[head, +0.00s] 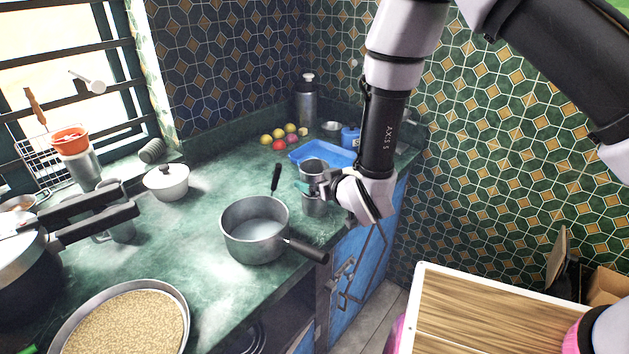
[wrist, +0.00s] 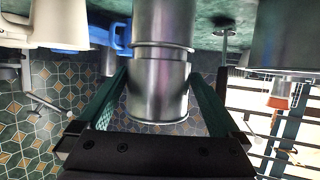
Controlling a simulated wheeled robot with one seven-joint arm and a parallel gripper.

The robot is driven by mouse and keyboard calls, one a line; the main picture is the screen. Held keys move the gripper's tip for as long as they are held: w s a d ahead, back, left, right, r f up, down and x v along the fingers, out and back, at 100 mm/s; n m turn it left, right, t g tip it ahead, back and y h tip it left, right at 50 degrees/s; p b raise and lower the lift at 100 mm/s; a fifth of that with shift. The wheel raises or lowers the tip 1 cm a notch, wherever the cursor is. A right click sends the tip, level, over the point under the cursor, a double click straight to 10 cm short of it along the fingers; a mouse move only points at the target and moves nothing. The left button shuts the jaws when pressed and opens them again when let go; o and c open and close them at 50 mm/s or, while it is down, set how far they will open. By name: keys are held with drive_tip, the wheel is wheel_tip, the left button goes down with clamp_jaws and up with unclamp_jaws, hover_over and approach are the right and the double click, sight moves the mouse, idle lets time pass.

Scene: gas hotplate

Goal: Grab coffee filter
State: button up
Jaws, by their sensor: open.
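The coffee filter (head: 314,170) is a shiny steel cylinder with a seam around its middle. It stands upright on the green counter near its front edge. My gripper (head: 316,188) is at the filter's mid height, reaching in from the right. In the wrist view, which looks upside down, the filter (wrist: 160,85) stands between the two green fingers of my gripper (wrist: 158,80). The fingers are open, one on each side, with a narrow gap visible beside the filter. Part of the filter is hidden behind my gripper in the head view.
A steel saucepan (head: 256,230) with black handles stands in front and left of the filter. A blue tray (head: 322,152) lies behind it, with several fruits (head: 279,144) and a steel flask (head: 306,100) farther back. A white lidded pot (head: 166,183) stands at left.

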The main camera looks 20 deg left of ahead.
drive_tip(key=shift+w+a+f, duration=0.3)
drive_tip(key=shift+w+a, duration=0.15)
drive_tip(key=shift+a, duration=0.05)
drive_tip(key=c, duration=1.2)
drive_tip(key=shift+o, duration=0.2)
